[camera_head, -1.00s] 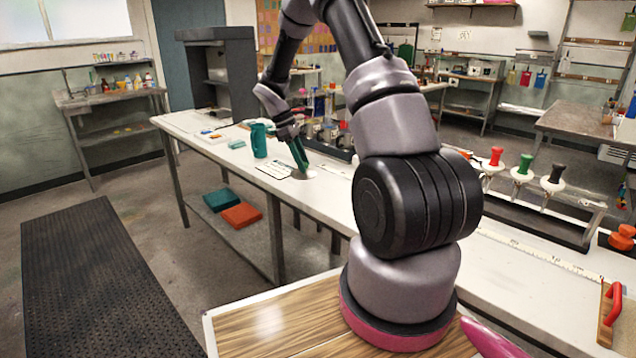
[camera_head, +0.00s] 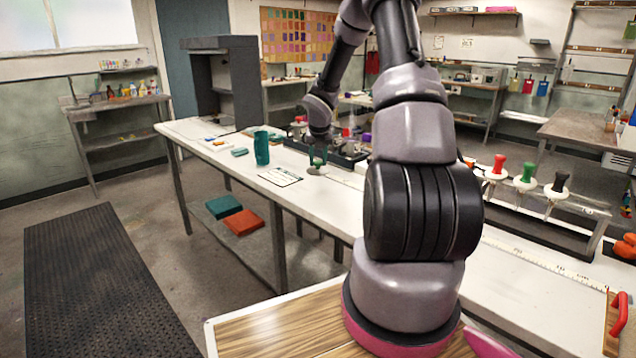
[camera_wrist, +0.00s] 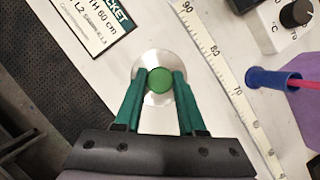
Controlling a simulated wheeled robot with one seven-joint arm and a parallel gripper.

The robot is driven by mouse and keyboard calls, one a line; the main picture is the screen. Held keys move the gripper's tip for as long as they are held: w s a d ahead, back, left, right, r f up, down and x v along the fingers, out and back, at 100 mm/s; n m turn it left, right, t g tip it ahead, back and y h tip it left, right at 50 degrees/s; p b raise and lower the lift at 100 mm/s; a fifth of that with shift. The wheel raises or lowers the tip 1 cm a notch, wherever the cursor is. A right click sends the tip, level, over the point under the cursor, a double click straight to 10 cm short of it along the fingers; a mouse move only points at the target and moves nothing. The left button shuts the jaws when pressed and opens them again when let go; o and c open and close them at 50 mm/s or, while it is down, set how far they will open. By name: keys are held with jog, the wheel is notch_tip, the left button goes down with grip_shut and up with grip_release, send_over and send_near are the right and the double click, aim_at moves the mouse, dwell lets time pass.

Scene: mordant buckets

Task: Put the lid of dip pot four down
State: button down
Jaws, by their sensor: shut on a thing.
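My gripper (camera_head: 317,158) points down over the white table, left of my arm's lower links. In the wrist view its green fingers (camera_wrist: 159,88) are shut on the green knob (camera_wrist: 160,79) of a round, pale metallic lid (camera_wrist: 148,97). The lid (camera_head: 316,170) shows as a small pale disc low over the tabletop in the head view. I cannot tell whether it touches the table. No number on the lid is readable. A dark rack with several pots (camera_head: 345,158) stands just behind the gripper, partly hidden by my arm.
A printed card (camera_head: 280,177) lies left of the lid, with a teal jug (camera_head: 261,148) beyond it. Red, green and black handles (camera_head: 525,172) stand in a rack at right.

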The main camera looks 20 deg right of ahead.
aim_at(318, 171)
notch_tip(318, 171, down, 6)
jog(key=shift+f, duration=0.25)
jog(key=c, duration=0.5)
grip_release()
